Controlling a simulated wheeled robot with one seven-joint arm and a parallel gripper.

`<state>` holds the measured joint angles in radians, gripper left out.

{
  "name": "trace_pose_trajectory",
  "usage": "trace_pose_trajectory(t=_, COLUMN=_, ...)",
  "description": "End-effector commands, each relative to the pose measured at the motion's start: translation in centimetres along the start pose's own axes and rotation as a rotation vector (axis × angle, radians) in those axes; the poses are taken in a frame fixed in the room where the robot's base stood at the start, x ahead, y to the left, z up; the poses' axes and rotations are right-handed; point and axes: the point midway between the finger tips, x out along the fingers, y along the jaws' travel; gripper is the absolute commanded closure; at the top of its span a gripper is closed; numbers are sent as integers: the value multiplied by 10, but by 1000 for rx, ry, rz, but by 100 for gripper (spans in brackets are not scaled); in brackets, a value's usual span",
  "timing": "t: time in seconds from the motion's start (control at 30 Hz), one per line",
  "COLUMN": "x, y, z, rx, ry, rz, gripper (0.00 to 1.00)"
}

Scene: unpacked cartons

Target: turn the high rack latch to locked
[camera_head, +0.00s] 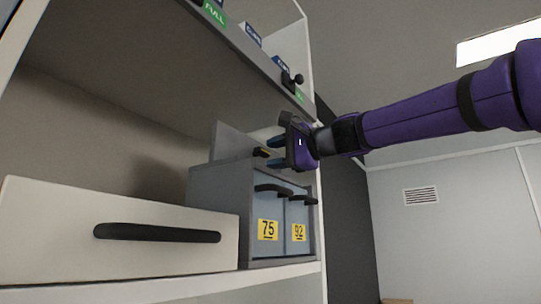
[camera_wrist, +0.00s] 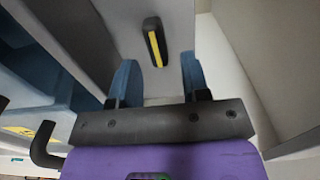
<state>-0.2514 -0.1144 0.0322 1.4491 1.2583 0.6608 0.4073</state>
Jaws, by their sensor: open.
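A small black latch handle with a yellow stripe (camera_wrist: 155,42) sits on a grey upright panel (camera_wrist: 135,15). In the wrist view it stands nearly upright in the picture, slightly tilted, between and beyond my blue fingertips. In the head view, the latch (camera_head: 261,152) shows small on the panel (camera_head: 228,142) above the grey drawer unit. My gripper (camera_head: 277,153) is open and empty, its fingers pointing left toward the latch. In the wrist view, my gripper (camera_wrist: 158,75) appears apart from the latch. I cannot read any locked mark.
The grey unit (camera_head: 222,190) below has blue-grey fronts labelled 75 and 92, with protruding dark handles (camera_head: 272,188). A white drawer front (camera_head: 60,230) stands left of it. An upper shelf (camera_head: 255,52) with labels and a black knob (camera_head: 291,79) is above. Open room lies right.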

Motion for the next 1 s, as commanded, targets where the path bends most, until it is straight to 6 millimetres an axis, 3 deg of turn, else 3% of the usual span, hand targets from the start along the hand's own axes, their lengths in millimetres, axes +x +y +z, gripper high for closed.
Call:
trace_pose_trajectory(t=0.3, x=-61, y=0, z=0, rx=0, ry=1, rz=-2, gripper=57)
trace_pose_trajectory(t=0.5, x=-84, y=0, z=0, rx=1, ry=1, rz=-1, gripper=57)
trace_pose_trajectory(t=1.0, x=-91, y=0, z=0, rx=1, ry=-1, rz=0, gripper=57)
